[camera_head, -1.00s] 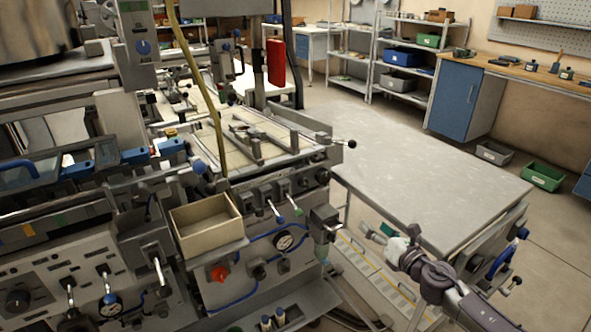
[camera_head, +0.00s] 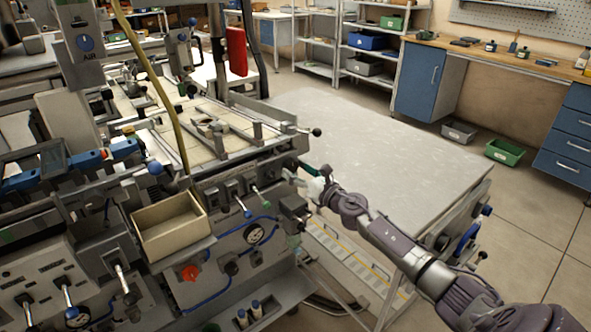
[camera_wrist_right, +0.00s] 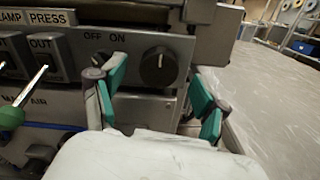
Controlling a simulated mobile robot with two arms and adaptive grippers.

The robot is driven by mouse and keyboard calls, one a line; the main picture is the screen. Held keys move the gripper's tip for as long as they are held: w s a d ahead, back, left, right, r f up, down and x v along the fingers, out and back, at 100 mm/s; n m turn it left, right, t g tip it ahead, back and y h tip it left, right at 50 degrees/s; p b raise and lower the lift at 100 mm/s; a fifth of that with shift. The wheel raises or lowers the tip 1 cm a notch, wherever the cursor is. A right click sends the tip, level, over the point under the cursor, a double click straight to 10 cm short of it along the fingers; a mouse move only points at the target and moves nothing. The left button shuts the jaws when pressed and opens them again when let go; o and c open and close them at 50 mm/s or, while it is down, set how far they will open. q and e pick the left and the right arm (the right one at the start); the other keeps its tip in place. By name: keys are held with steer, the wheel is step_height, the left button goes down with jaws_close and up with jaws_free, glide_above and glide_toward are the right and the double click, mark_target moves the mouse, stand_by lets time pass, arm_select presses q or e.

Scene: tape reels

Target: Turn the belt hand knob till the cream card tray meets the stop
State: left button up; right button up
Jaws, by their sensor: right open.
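A round dark knob (camera_wrist_right: 158,67) with a pale mark is on the machine's front panel in the right wrist view. In the head view the knob (camera_head: 290,167) is small, at the panel's right end. My right gripper (camera_wrist_right: 156,98) is open, its green-padded fingers either side of the knob and apart from it in the picture. It also shows in the head view (camera_head: 311,179), beside the panel. Cream panels (camera_head: 206,147) lie on the machine bed, and a cream open box (camera_head: 170,228) sits at the front. I cannot tell which is the card tray; I cannot make out the stop.
Switches with coloured lever tips (camera_head: 250,204) and a gauge (camera_head: 254,234) are on the front panel. A black-tipped lever (camera_head: 316,132) sticks out over the grey table (camera_head: 390,150), whose top is clear. A lever with a green tip (camera_wrist_right: 12,118) is left of my gripper.

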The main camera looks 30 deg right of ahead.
steer(key=shift+w+a, duration=0.1)
steer(key=shift+w, duration=0.75)
steer(key=c, duration=1.2)
steer(key=shift+o, duration=0.2)
steer(key=shift+m, duration=0.3)
